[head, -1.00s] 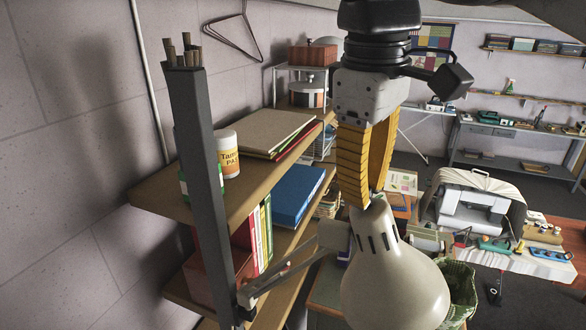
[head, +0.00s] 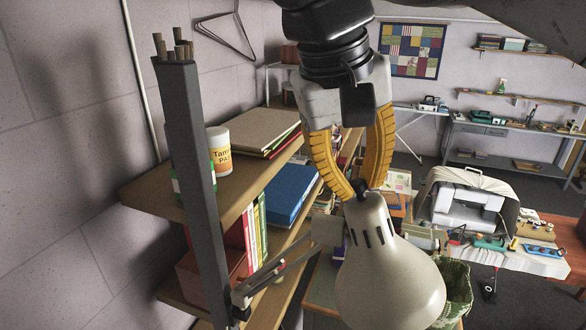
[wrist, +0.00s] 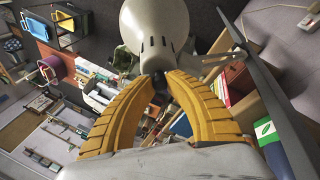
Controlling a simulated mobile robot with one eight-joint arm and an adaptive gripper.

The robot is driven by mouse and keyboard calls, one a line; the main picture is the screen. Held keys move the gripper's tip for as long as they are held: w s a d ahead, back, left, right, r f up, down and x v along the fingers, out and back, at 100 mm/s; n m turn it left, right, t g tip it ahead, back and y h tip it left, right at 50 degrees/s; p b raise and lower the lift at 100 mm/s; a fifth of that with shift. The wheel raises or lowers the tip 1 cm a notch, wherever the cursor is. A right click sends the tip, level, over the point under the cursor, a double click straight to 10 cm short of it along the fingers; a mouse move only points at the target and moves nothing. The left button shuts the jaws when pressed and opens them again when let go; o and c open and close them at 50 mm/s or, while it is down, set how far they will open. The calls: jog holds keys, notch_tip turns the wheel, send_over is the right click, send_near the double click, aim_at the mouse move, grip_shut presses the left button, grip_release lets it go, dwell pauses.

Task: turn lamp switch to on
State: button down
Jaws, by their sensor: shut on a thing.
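The lamp (head: 390,265) has a cream bell-shaped shade with dark vent slots, held on a jointed arm from the shelf's grey post. It also shows at the top of the wrist view (wrist: 155,30). A small dark switch knob (head: 361,187) sits on the narrow top of the shade. My gripper (head: 362,185) comes down from above, its two yellow ribbed fingers bowed apart and their tips closed on the knob. In the wrist view the fingertips (wrist: 160,78) meet around the dark knob, which they partly hide. I cannot tell the switch's setting.
The wooden shelf (head: 150,196) with its grey post (head: 190,150) stands close on the left, holding a paste jar (head: 219,150), books and a blue box (head: 291,194). A covered sewing machine (head: 465,205) sits on a table at right. Open floor lies behind.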

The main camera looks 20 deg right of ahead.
dwell(0.5)
jog(key=c, duration=1.3)
grip_release()
jog(key=v, duration=1.2)
